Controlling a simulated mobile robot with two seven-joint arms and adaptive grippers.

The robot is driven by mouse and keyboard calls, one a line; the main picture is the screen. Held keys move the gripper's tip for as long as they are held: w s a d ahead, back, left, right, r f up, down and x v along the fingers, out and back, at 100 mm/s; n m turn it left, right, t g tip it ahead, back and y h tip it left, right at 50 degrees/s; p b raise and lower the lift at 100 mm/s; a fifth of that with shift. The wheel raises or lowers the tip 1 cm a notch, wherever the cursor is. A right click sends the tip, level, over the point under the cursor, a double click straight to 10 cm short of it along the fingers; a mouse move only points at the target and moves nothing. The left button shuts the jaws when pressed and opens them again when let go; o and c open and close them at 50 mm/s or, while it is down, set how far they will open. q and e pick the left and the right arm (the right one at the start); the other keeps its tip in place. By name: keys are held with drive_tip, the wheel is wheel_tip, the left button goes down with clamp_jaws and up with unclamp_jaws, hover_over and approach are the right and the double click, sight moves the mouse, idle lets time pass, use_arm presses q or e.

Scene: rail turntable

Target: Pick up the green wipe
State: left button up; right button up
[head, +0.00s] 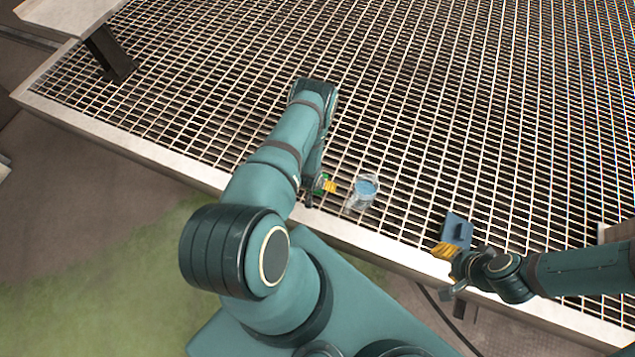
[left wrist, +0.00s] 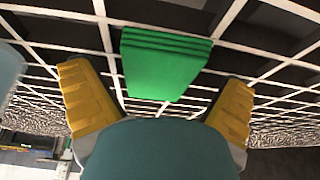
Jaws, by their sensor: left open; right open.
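The green wipe (left wrist: 162,62) is a folded, layered green cloth on the metal grating in the left wrist view. My left gripper (left wrist: 156,80) is open, with one yellow finger on each side of the wipe and visible gaps between. In the head view a small bit of the green wipe (head: 320,183) shows beside a yellow finger of my left gripper (head: 328,187); my own arm hides most of both. My right gripper (head: 445,251) is open near the grating's front edge, away from the wipe.
A clear cup with blue contents (head: 366,187) stands on the grating just right of my left gripper. A blue-grey flat object (head: 456,229) is right beside my right gripper's fingers; I cannot tell if they touch. The grating (head: 450,90) behind is clear.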

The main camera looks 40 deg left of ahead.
use_arm(q)
drive_tip(key=c, duration=1)
wheel_tip(320, 180, up, 11)
drive_tip(key=p, duration=0.3)
drive_tip(key=shift+f, duration=0.2)
drive_tip(key=shift+o, duration=0.9)
drive_tip(key=c, duration=0.3)
